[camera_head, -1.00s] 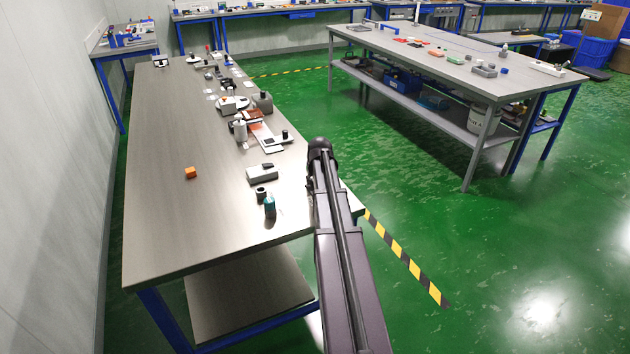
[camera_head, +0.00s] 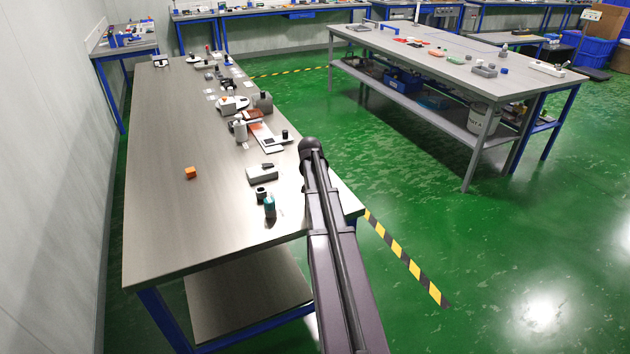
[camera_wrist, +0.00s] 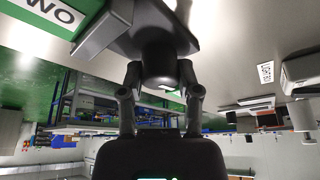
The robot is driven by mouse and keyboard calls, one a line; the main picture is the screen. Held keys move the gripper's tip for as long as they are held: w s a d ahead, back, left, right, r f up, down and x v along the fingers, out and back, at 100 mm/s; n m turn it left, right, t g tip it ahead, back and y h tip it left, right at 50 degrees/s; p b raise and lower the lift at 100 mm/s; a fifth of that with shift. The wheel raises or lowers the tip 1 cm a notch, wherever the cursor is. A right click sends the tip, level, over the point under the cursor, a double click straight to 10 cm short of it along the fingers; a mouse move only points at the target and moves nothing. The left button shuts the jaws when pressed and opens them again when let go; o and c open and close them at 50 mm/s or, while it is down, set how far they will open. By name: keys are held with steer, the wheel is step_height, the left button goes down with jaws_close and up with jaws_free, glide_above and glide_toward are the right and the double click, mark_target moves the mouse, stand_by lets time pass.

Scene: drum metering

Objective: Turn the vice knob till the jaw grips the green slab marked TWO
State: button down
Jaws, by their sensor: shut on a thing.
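In the wrist view, which is upside down, my gripper (camera_wrist: 160,76) is shut on the dark round vice knob (camera_wrist: 160,55), one finger on each side. The dark grey vice jaw (camera_wrist: 103,32) sticks out to the upper left from the body above the knob. The green slab (camera_wrist: 22,14) is at the top left corner, partly cut off, with a white label reading "WO". The jaw's end is very near the slab; I cannot tell if they touch. In the head view my arm hides the gripper, and I cannot make out the vice or slab.
The bench's left half is mostly clear. A second bench (camera_head: 400,45) stands across the green floor.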

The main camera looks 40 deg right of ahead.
steer(key=c, duration=0.6)
jaws_free()
steer(key=shift+n, duration=0.4)
